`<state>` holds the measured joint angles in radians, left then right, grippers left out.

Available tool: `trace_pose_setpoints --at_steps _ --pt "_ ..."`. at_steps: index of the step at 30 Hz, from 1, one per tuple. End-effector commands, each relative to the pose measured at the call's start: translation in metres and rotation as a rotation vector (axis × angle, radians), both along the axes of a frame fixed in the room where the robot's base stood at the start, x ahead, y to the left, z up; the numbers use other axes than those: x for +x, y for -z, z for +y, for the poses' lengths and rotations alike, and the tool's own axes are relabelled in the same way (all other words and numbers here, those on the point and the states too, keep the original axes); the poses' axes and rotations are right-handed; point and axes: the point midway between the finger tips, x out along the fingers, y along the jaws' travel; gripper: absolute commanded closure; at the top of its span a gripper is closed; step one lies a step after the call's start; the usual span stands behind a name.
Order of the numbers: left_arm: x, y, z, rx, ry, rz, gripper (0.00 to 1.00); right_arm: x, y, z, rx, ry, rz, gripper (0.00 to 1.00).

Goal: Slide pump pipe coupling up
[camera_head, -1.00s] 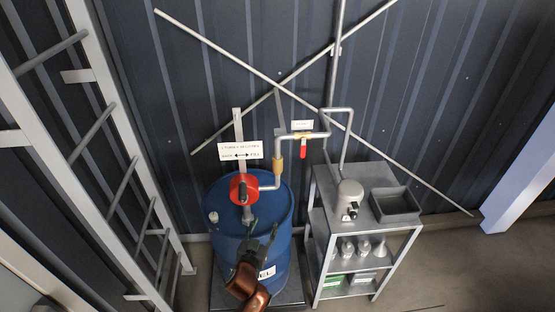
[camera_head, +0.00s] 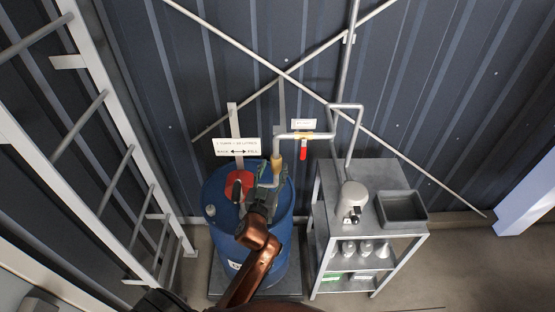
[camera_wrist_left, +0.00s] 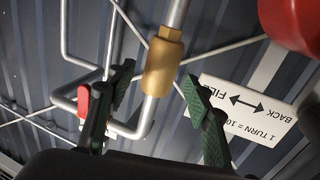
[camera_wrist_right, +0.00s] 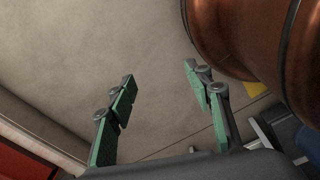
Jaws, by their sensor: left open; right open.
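The brass pump pipe coupling (camera_head: 277,163) sits on the grey pipe above the blue drum. In the left wrist view the coupling (camera_wrist_left: 160,72) shows large, between the fingers. My left gripper (camera_head: 266,178) is open, with its green-padded fingers (camera_wrist_left: 157,80) on either side of the coupling and a visible gap to each. How far in depth the fingers reach is hard to tell. My right gripper (camera_wrist_right: 160,76) is open and empty over bare floor in the right wrist view. It does not show clearly in the head view.
The red pump part (camera_head: 240,186) is just left of my left gripper, above the blue drum (camera_head: 222,222). A white sign (camera_head: 237,147) is behind. A red valve handle (camera_head: 304,149) hangs from the pipe at right. A metal shelf (camera_head: 325,215) with a grey bin (camera_head: 402,208) stands right.

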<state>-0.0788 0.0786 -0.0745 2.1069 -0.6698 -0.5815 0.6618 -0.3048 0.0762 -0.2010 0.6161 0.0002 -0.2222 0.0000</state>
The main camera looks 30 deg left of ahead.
Motion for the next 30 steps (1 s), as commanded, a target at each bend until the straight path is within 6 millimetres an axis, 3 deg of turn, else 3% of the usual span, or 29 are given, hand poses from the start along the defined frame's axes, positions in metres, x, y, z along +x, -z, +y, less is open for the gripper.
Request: trace_pose_setpoints --at_steps 2,5,13,18,30 --pt "0.013 -0.002 0.004 0.001 -0.001 -0.001 0.53 -0.015 -0.003 -0.002 -0.002 0.003 0.018 0.53" --pt "0.025 -0.001 0.007 0.001 0.0 0.0 0.53 -0.019 -0.005 -0.004 -0.005 0.005 0.023 0.53" --pt "0.037 0.0 0.009 0.0 0.002 0.001 0.53 0.017 -0.009 -0.005 -0.005 -0.005 -0.024 0.53" --pt "0.037 0.0 0.009 0.0 0.003 0.001 0.53 0.023 -0.009 -0.005 -0.005 -0.006 -0.031 0.53" --pt "0.037 0.0 0.009 0.0 0.003 0.001 0.81 -0.002 -0.007 -0.005 -0.006 0.001 0.0 0.53"
